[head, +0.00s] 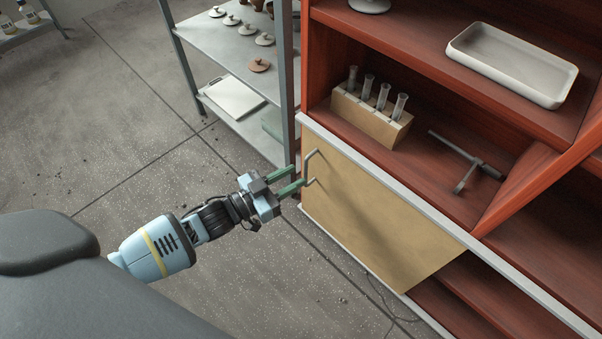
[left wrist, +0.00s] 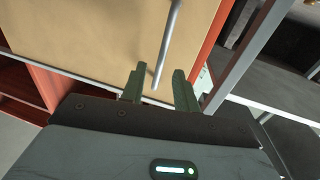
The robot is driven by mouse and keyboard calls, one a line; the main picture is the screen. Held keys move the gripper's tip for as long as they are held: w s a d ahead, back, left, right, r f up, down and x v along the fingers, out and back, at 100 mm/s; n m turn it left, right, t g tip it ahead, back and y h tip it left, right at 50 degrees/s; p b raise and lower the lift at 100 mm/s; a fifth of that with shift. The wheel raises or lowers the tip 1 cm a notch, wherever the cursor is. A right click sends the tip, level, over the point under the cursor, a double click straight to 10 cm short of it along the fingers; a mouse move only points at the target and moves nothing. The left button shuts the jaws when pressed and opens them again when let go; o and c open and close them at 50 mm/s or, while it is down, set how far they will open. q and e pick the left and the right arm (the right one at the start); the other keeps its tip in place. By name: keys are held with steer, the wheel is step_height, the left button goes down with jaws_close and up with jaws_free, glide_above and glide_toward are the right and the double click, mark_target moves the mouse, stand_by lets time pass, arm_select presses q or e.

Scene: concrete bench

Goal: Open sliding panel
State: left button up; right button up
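The sliding panel (head: 375,210) is a tan board set between pale rails low in a red-brown wooden cabinet. It covers the left part of the lower opening; the right part is uncovered. A grey bar handle (head: 309,168) stands near the panel's left edge. My left gripper (head: 298,178) is at the handle with its green fingers apart. In the left wrist view the panel (left wrist: 115,35) fills the top, and the handle (left wrist: 167,45) reaches down between the two open fingers (left wrist: 160,85). I cannot tell whether either finger touches it. My right gripper is not in view.
Above the panel, a shelf holds a wooden rack of glass tubes (head: 370,108) and a grey metal rod piece (head: 466,160). A white tray (head: 512,62) lies higher up. A grey metal shelf unit (head: 228,50) with several lids stands left of the cabinet. Open floor lies left.

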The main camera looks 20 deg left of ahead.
arm_select(q)
steer(key=x, duration=0.3)
steer(key=shift+b, duration=0.4)
jaws_close()
